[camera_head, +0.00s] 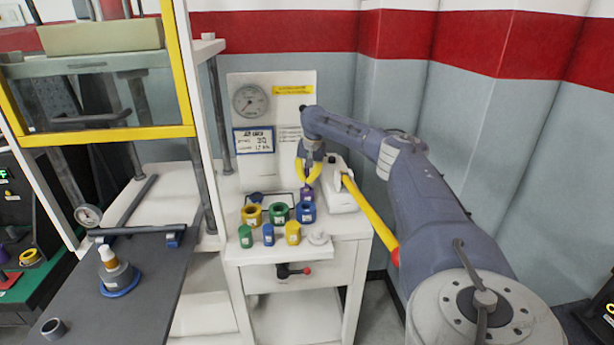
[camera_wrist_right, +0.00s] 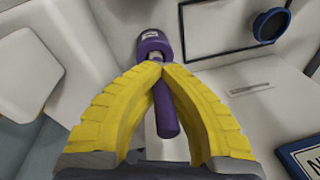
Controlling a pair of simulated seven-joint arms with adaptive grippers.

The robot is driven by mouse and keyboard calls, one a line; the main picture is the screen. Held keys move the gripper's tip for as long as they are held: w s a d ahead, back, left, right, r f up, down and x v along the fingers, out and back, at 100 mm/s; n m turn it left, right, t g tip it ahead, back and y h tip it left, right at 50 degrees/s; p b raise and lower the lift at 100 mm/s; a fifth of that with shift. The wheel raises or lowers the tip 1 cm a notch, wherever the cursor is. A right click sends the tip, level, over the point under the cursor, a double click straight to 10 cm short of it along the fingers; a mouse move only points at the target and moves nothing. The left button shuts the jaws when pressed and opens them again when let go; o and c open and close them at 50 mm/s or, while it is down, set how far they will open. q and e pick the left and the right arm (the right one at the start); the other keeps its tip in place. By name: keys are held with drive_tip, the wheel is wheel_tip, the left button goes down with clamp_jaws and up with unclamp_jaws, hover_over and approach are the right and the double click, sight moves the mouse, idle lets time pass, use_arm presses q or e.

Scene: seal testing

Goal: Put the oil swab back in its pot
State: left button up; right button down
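A grey pot (camera_head: 122,277) with a blue base stands on the dark bench at left. A short upright piece with an orange-brown body and a pale top (camera_head: 107,256), perhaps the oil swab, stands out of its mouth. My right gripper (camera_head: 311,184) is over the small white cabinet, far from that pot. Its yellow fingertips come together in the right wrist view (camera_wrist_right: 158,67) around the thin neck of a purple plug-like piece (camera_wrist_right: 165,112). That piece also shows in the head view (camera_head: 307,194), just above or behind a blue ring pot. My left gripper is not in view.
On the white cabinet top (camera_head: 345,224) stand yellow, green and blue ring pots and several small coloured cylinders, close together. A gauge panel (camera_head: 252,105) rises behind. A yellow-framed press (camera_head: 180,70) stands at left. A small grey ring (camera_head: 53,328) lies on the dark bench.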

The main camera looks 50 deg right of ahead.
drive_tip(key=shift+f, duration=0.85)
drive_tip(key=shift+f, duration=0.35)
idle(0.7)
drive_tip(key=c, duration=1.9)
unclamp_jaws()
drive_tip(key=o, duration=0.7)
drive_tip(key=shift+c, duration=0.2)
drive_tip(key=shift+r, duration=0.15)
drive_tip(key=shift+r, duration=5.7)
